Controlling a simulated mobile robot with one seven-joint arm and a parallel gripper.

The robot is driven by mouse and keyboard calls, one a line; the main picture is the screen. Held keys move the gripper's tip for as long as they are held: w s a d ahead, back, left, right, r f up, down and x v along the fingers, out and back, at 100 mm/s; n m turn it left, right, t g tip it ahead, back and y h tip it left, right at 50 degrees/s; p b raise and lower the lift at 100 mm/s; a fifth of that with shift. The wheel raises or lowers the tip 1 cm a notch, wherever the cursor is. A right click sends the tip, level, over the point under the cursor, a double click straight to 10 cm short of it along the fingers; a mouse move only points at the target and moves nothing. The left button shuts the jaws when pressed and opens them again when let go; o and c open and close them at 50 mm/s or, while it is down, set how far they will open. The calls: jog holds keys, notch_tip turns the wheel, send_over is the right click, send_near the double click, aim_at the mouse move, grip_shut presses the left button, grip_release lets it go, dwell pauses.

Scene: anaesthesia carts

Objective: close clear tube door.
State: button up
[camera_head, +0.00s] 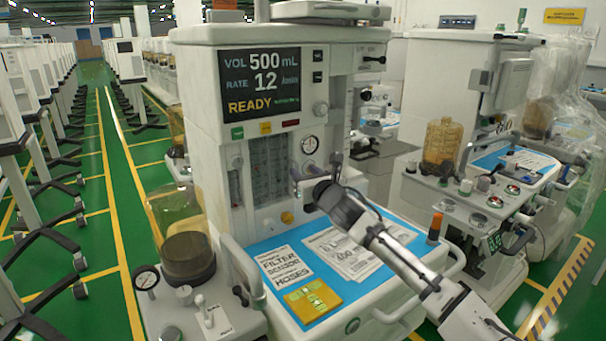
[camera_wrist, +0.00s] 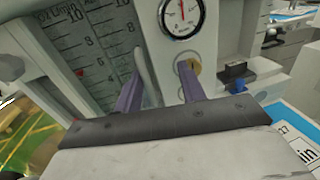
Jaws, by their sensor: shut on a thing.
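The clear tube door (camera_head: 271,165) is the transparent panel over the scaled flow tubes on the front of the anaesthesia machine. Its scaled tubes also show in the wrist view (camera_wrist: 95,45) at the upper left. My gripper (camera_head: 314,168) is at the door's right side, below the round gauge. In the wrist view, my gripper's purple fingers (camera_wrist: 160,68) stand apart on either side of a pale upright edge, which seems to be the door's. The left finger meets this edge; the exact contact of the right finger, by a brass-coloured knob, is unclear.
A round gauge (camera_head: 309,144) sits just above my gripper. A blue work surface (camera_head: 290,250) with printed sheets and a yellow pad (camera_head: 312,299) lies below. An amber canister (camera_head: 183,240) stands at the left, and another machine (camera_head: 470,130) at the right.

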jog(key=shift+d+f, duration=0.3)
jog(key=shift+d, duration=0.15)
jog(key=b+v, duration=0.3)
jog(key=v, duration=1)
jog(key=shift+s+a+r, duration=0.2)
jog(key=shift+s+a, duration=0.1)
jog(key=shift+s, duration=0.15)
